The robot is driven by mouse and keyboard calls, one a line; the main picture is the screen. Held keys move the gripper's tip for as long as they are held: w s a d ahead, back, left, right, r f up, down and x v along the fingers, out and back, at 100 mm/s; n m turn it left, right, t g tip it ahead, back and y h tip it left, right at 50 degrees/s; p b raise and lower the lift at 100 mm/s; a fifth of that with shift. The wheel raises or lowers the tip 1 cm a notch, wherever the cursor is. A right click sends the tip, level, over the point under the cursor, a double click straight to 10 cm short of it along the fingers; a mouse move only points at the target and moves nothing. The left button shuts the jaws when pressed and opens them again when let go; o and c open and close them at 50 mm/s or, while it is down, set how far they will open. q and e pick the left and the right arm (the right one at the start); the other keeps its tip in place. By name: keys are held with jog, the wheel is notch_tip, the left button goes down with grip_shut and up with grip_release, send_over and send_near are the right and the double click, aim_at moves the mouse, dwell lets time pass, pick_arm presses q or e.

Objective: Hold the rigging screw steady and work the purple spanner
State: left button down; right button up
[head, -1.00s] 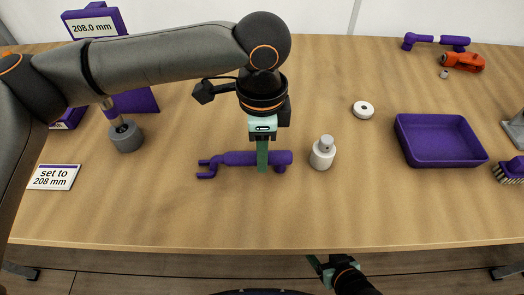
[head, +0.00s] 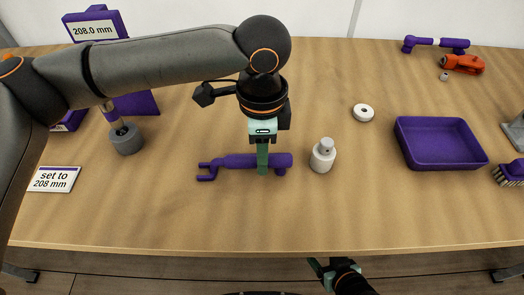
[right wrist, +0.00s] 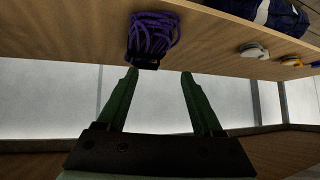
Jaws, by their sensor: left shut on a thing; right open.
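The long purple piece (head: 230,161) lies near the middle of the table in the head view. It has a round barrel, a forked left end and a stub at the right; I take it for the rigging screw. My left gripper (head: 262,168) reaches down from above and is shut on its barrel, hiding part of it. A second purple piece (head: 436,42) of similar build lies at the back right. I cannot tell which piece is the spanner. My right gripper (head: 322,268) is below the front table edge; in the right wrist view (right wrist: 159,75) it is open and empty.
A white bottle (head: 322,157) stands just right of the held piece. Further right are a white ring (head: 363,113), a purple tray (head: 481,159) and a brush (head: 510,173). A card (head: 53,179) reads "set to 208 mm"; a display (head: 93,28) reads 208.0 mm. The front centre is clear.

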dwell(0.4)
pick_arm(q)
jog(key=shift+r+p, duration=0.45)
jog(key=shift+p, duration=0.05)
notch_tip(320, 180, up, 3)
jog(key=p, duration=0.4)
jog(key=shift+r+p, duration=0.4)
jog(key=shift+p, duration=0.1)
jog(key=shift+r+p, duration=0.25)
jog(key=shift+p, duration=0.1)
pick_arm(e)
jog(key=shift+h, duration=0.4)
jog(key=r, duration=0.1)
jog(key=s+d+r, duration=0.1)
jog(key=r, duration=0.1)
jog(key=d+r, duration=0.1)
jog(key=shift+s+r, duration=0.2)
jog(key=shift+r, duration=0.05)
pick_arm(q)
jog(key=shift+f, duration=0.1)
